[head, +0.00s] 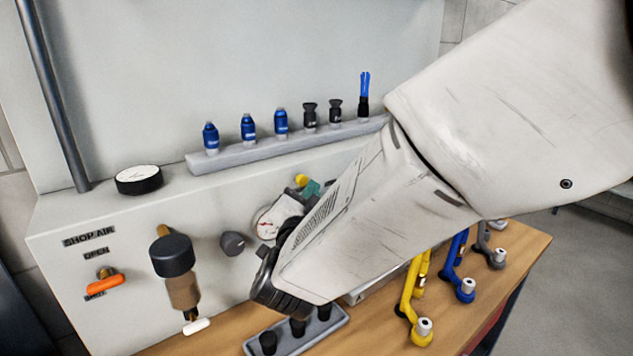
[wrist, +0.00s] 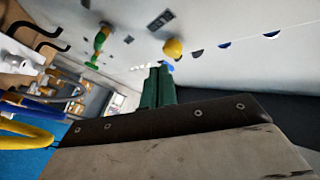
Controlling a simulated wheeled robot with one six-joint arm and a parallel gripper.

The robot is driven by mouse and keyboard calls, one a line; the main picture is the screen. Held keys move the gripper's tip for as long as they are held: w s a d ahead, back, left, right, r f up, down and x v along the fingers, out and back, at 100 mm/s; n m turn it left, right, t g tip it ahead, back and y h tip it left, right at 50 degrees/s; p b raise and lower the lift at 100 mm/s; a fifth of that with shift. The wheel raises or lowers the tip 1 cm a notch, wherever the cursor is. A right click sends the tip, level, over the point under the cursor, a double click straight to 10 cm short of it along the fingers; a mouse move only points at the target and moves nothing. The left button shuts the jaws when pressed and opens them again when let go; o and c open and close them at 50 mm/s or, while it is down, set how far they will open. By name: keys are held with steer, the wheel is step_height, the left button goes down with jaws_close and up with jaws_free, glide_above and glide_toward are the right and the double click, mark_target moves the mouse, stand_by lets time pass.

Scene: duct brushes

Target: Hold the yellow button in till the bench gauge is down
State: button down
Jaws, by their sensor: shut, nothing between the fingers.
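The yellow button (head: 301,181) shows on the upright panel just beyond my wrist in the head view. In the wrist view the yellow button (wrist: 173,48) is just past my fingertips, slightly to their right. My gripper (wrist: 160,66) has dark green fingers, shut together and empty. Whether they touch the button I cannot tell. My arm hides most of the gripper in the head view. A white dial gauge (head: 268,222) with a red mark is partly hidden by my wrist; its needle is unreadable. Another round white-faced gauge (head: 138,176) lies on the panel's top ledge.
An orange lever (head: 104,283), a filter bowl (head: 182,288) and a dark knob (head: 232,243) are on the panel. A grey rack (head: 230,157) holds blue and black fittings. A dark tray (head: 300,335) sits on the bench.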

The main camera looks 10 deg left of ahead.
stand_by(0.8)
steer(key=shift+w+a, duration=0.3)
steer(key=shift+w+a, duration=0.35)
steer(key=shift+a, duration=0.05)
stand_by(0.7)
steer(key=shift+s, duration=0.1)
stand_by(1.7)
steer(key=shift+s+d, duration=0.55)
steer(key=shift+d, duration=0.15)
steer(key=s+d, duration=0.1)
steer(key=d, duration=0.1)
steer(key=s+d, duration=0.1)
steer(key=s, duration=0.1)
steer(key=shift+s+d, duration=0.2)
steer(key=shift+d, duration=0.2)
